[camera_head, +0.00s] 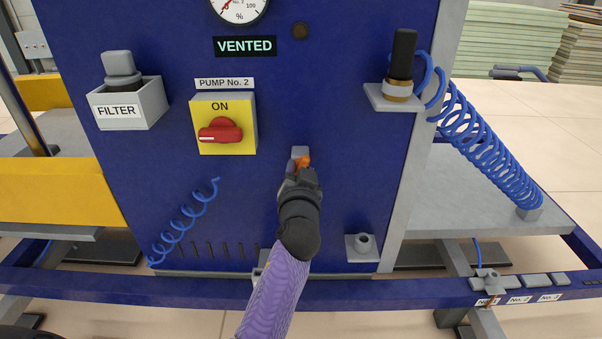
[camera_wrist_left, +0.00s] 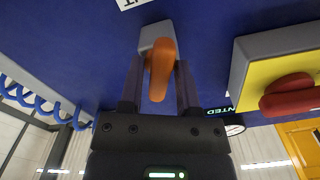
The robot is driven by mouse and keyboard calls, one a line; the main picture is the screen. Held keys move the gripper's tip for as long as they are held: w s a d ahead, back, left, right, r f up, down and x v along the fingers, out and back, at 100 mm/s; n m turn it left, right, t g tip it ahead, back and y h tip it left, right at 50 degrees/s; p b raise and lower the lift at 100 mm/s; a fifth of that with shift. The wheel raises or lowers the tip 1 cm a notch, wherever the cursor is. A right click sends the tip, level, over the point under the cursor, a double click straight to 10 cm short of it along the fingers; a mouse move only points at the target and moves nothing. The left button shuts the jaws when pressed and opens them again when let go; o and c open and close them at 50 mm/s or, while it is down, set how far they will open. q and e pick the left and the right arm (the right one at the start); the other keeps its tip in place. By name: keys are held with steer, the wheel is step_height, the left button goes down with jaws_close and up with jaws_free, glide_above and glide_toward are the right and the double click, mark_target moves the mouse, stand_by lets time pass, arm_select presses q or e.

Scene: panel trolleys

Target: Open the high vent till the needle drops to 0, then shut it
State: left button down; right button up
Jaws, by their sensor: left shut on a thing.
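The vent is a grey block (camera_head: 300,152) with an orange lever (camera_head: 304,161) on the blue panel. It also shows in the left wrist view, with the orange lever (camera_wrist_left: 160,70) between the fingers. My left gripper (camera_head: 299,168) is shut on this lever, and its fingers cover part of it in the head view. The gauge (camera_head: 239,8) is cut off at the top; its red needle lies at about the 0 mark. The sign below it (camera_head: 245,46) reads VENTED in lit letters. My right gripper is not in view.
A yellow pump switch (camera_head: 226,122) with a red knob, marked ON, is left of the vent. A FILTER box (camera_head: 129,105) is further left. A holder (camera_head: 392,98) with a black-handled tool and coiled blue hose (camera_head: 480,140) is at right. A small grey fitting (camera_head: 362,245) is low right.

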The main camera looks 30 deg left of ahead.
arm_select(q)
steer(key=shift+f+n+b, duration=0.2)
steer(key=shift+n+b, duration=0.45)
steer(key=shift+n, duration=0.45)
steer(key=shift+r+n, duration=0.1)
steer(key=shift+n, duration=0.4)
steer(key=shift+n+b, duration=0.6)
steer(key=shift+n, duration=0.6)
steer(key=shift+c, duration=1.2)
jaws_free()
steer(key=shift+r, duration=0.1)
